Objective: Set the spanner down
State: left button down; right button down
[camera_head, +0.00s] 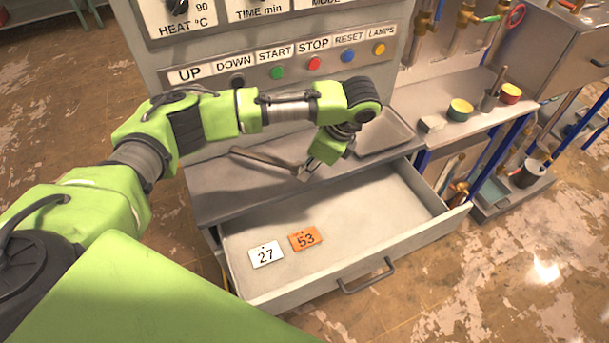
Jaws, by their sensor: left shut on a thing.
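My left gripper (306,170) reaches in from the left and points down at the front edge of the grey worktop, above the back of the open drawer. It is shut on the spanner (262,157), a thin dark metal tool that sticks out to the left of the fingers. The spanner lies along or just above the worktop (215,190); I cannot tell whether it touches. The fingertips are small and partly hidden by the wrist. My right gripper is out of view.
A shallow grey tray (385,136) lies right of the gripper. The control panel (200,55) with coloured buttons rises behind. The worktop's left part is clear.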

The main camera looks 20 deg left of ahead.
aim_at(300, 184)
pick_arm(q)
jog(key=f, duration=0.3)
jog(key=w+a+f+p, duration=0.1)
jog(key=f, duration=0.1)
jog(key=shift+a, duration=0.1)
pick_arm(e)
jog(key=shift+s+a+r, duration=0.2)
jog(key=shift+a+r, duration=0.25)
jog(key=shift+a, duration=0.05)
pick_arm(q)
jog(key=shift+f, duration=0.1)
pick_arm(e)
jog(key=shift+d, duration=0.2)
pick_arm(q)
jog(key=c, duration=2.2)
grip_release()
jog(key=shift+o, duration=0.2)
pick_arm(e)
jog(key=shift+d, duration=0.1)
